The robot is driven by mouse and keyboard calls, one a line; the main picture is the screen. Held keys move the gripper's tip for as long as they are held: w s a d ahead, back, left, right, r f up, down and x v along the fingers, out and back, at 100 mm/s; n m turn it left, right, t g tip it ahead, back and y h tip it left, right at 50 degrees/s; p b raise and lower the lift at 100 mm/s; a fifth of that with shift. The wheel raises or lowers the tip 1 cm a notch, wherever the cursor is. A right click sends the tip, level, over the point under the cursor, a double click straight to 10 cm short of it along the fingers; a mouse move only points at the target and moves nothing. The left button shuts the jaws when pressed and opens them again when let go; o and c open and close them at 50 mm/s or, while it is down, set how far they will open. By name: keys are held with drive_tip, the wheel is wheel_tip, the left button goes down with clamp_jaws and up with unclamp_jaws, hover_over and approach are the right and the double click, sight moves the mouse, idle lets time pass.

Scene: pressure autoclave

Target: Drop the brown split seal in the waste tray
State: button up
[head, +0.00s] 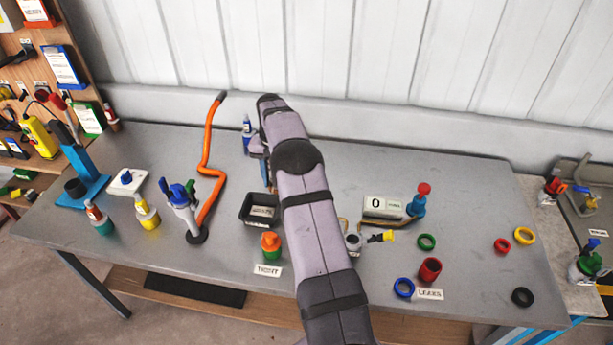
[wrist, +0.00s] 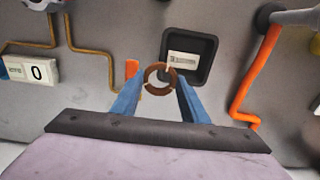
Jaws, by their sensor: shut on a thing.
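The brown split seal (wrist: 147,80) is a ring with gaps in it, held between the blue fingertips of my gripper (wrist: 158,84) in the wrist view. The black square waste tray (wrist: 212,52) lies below and just beyond it, with a pale label inside. The seal overlaps the tray's near left corner in that view and looks above the bench, apart from the tray. In the head view the tray (head: 246,212) stands left of my arm. My gripper (head: 264,168) shows there only in part, behind the tray, and the seal cannot be made out.
An orange-capped item (head: 270,244) stands in front of the tray. An orange bent pipe (head: 208,170) rises to its left, and a blue bottle (head: 247,132) stands behind. A display reading 0 (head: 382,206) is to the right. Several coloured rings lie on the right bench.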

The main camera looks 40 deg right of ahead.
drive_tip(key=w+a, duration=0.1)
drive_tip(key=a+f, duration=0.1)
drive_tip(key=w+a, duration=0.1)
drive_tip(key=shift+w+a+f, duration=0.25)
drive_tip(key=shift+w+a, duration=0.05)
drive_tip(key=shift+a, duration=0.05)
drive_tip(key=shift+f, duration=0.1)
drive_tip(key=shift+f+b, duration=1.8)
drive_tip(key=shift+f, duration=1.1)
drive_tip(key=o, duration=1.1)
drive_tip(key=shift+r, duration=0.1)
